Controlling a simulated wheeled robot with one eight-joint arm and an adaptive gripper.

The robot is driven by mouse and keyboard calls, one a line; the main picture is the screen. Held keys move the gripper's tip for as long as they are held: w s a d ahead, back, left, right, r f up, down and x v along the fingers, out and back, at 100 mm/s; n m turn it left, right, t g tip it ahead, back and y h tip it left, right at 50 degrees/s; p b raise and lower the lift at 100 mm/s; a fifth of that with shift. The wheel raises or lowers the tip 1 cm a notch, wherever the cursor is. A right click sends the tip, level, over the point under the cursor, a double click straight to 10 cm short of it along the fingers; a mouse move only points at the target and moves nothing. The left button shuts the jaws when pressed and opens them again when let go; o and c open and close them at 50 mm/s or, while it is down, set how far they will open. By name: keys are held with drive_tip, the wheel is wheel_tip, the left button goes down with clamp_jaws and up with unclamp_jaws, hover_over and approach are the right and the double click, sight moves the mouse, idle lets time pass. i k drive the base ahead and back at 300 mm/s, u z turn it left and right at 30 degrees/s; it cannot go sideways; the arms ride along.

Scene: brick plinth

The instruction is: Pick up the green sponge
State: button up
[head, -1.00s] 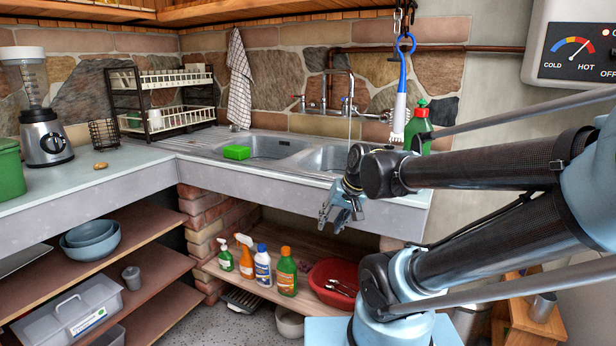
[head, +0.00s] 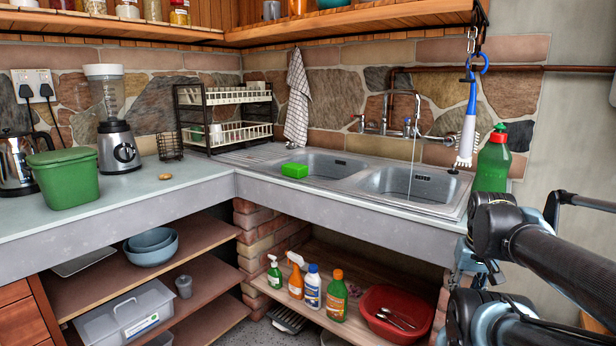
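The green sponge (head: 294,170) lies on the front rim of the steel sink (head: 352,200), beside the left basin. It is a small bright block, and nothing covers it. My gripper (head: 474,278) hangs at the lower right, in front of the counter's right end. It is well to the right of the sponge and nearer to me, apart from it. My own arm links partly cover the gripper, and its fingers are too small and overlapped to tell their opening.
Water runs from the tap (head: 412,128) into the right basin. A green bottle (head: 492,165) and a hanging brush (head: 468,125) are at the right. A dish rack (head: 225,118) stands behind left. A walnut-like object (head: 165,177) lies on clear counter near a green bin (head: 66,180).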

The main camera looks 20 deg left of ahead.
sight(294, 171)
drive_tip(key=k, duration=0.95)
drive_tip(key=u, duration=0.45)
drive_tip(key=i, duration=1.15)
drive_tip(key=u, duration=0.65)
